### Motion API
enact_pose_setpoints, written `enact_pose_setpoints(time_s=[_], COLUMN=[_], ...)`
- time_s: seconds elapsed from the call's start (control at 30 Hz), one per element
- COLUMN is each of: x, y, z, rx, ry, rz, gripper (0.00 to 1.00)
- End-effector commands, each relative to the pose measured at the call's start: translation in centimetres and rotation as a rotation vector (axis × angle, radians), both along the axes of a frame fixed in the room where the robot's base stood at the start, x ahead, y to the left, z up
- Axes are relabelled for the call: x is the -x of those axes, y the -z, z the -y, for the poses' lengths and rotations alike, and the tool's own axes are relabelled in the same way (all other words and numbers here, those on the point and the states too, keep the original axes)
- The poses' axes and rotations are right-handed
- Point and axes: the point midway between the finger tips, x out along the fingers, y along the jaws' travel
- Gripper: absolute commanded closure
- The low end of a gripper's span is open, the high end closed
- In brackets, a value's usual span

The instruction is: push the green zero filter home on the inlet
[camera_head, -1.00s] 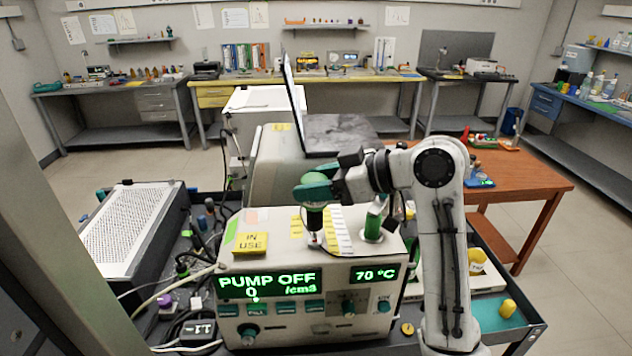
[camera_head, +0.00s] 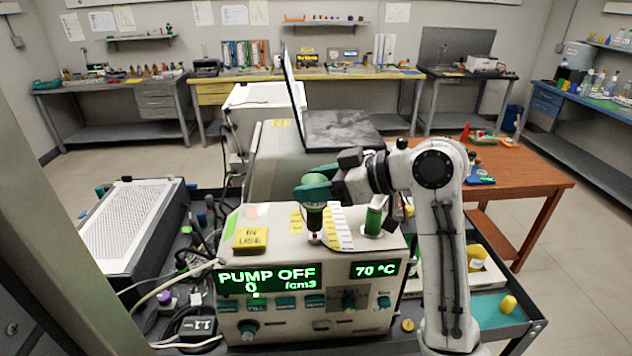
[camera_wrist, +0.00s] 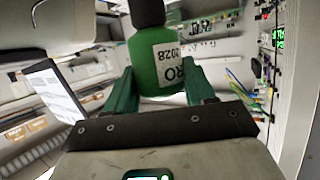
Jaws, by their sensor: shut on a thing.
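The green zero filter (camera_head: 314,181) stands upright over the top of the white particle counter (camera_head: 282,246), its dark lower end pointing down. My gripper (camera_head: 318,192) is shut on the filter's green body from the right side. In the wrist view the filter (camera_wrist: 150,62) has a white label and a black end, and it sits between my two green fingers (camera_wrist: 158,88). The inlet (camera_head: 315,238) shows as a small light stub with red just below the filter's dark end. I cannot tell how far the filter is down on it.
A green cylinder (camera_head: 374,217) in a metal collar stands right of the inlet on the counter's top. The display (camera_head: 268,281) reads PUMP OFF. An open laptop (camera_head: 335,130) is behind.

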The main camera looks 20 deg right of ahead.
Motion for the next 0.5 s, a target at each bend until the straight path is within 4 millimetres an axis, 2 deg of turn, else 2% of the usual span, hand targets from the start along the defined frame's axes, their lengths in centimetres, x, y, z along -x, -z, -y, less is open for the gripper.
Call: enact_pose_setpoints(time_s=[0.5], x=[0.0], y=[1.3], z=[0.0], rx=[0.001], ry=[0.0], rz=[-0.001], gripper=[0.78])
